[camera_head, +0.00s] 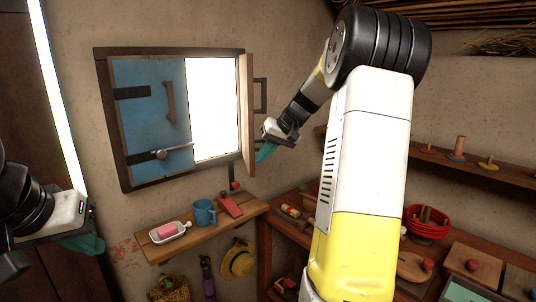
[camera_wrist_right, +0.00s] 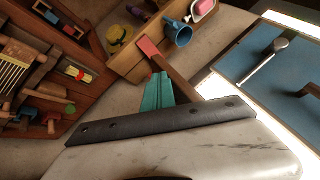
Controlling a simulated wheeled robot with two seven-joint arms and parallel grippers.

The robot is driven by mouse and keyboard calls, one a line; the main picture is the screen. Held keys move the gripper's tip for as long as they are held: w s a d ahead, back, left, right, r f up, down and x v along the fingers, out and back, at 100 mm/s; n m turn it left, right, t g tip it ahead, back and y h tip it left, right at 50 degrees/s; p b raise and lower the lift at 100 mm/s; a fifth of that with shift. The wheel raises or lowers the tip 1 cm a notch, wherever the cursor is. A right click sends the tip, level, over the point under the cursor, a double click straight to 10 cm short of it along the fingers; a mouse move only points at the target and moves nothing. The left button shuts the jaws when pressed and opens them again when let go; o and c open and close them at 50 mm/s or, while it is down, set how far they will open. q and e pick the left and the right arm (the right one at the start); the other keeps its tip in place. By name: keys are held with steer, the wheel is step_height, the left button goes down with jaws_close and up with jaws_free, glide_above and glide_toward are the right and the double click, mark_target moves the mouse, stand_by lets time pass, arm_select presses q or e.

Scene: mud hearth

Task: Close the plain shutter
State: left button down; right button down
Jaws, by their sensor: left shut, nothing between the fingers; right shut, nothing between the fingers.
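The plain wooden shutter (camera_head: 248,120) stands open at the right side of the window, seen nearly edge-on, with a dark handle (camera_head: 264,95) on its right-hand face. The right half of the window opening is bright and uncovered. My right gripper (camera_head: 265,152) is shut and empty, its teal fingers close to the shutter's lower right side; contact cannot be told. Its fingers also show in the right wrist view (camera_wrist_right: 157,92), beside a brown wooden strip. My left gripper (camera_head: 88,243) is shut and empty at the lower left, well away from the window.
A blue shutter (camera_head: 150,115) with a latch bar (camera_head: 175,152) covers the window's left half. Below, a small shelf (camera_head: 160,253) holds a blue mug (camera_head: 205,212), a soap dish (camera_head: 168,233) and a red object (camera_head: 231,205). Shelves with a red bowl (camera_head: 428,222) stand right.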

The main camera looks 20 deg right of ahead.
steer(key=w+a+m, duration=0.1)
steer(key=w+a, duration=0.4)
steer(key=a, duration=0.4)
steer(key=w+a+m+t+h, duration=0.1)
steer(key=w+a, duration=0.3)
steer(key=a, duration=0.5)
steer(key=shift+w+m+h, duration=0.3)
steer(key=shift+w+m, duration=0.05)
steer(key=shift+m, duration=0.15)
steer(key=shift+d, duration=0.1)
